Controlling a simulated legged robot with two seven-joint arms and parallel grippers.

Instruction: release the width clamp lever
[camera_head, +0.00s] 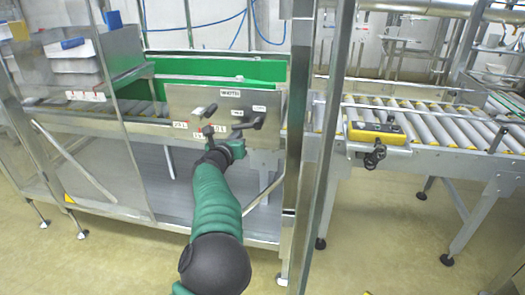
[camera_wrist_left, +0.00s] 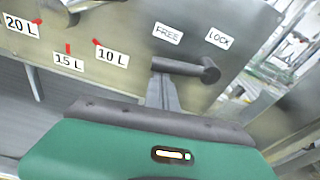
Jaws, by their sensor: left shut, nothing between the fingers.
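The width clamp lever (camera_head: 250,124) is a dark handle on the front of a metal panel (camera_head: 183,98). In the left wrist view the lever (camera_wrist_left: 188,68) lies nearly level, its bar reaching left from a rounded end at right, below the FREE label (camera_wrist_left: 168,33) and LOCK label (camera_wrist_left: 218,38). My left gripper (camera_head: 238,136) is just below the lever. In the wrist view its shut, empty fingers (camera_wrist_left: 161,88) reach up to the left end of the bar. I cannot tell whether they touch it. My right gripper is not in view.
A second dark handle (camera_head: 205,111) is left of the lever, above the 20 L, 15 L and 10 L labels (camera_wrist_left: 68,62). A metal post (camera_head: 303,100) stands to the right. A roller conveyor (camera_head: 435,122) with a yellow control box (camera_head: 377,133) lies further right.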

